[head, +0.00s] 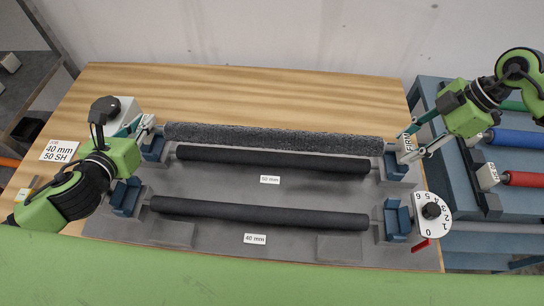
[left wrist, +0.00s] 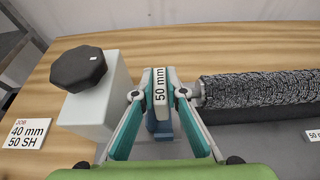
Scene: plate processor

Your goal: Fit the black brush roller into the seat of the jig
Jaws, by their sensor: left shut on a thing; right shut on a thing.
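The black brush roller (head: 272,138), with a speckled bristly surface, lies level across the back of the jig (head: 170,232). My left gripper (head: 146,128) is shut on its left end block, labelled 50 mm (left wrist: 160,88) in the left wrist view. My right gripper (head: 409,146) is shut on its right end block, whose label is partly covered. The back pair of blue seats, left (head: 153,151) and right (head: 396,168), is just below the roller's ends. Whether the roller touches them is hidden by the grippers.
Two smooth dark rollers lie in front: one by the 50 mm label (head: 272,160), one by the 40 mm label (head: 260,213). A numbered dial (head: 431,210) stands front right, a black-knobbed box (left wrist: 92,85) at left. A job card (head: 60,151) reads 40 mm 50 SH. Coloured rollers (head: 515,138) lie right.

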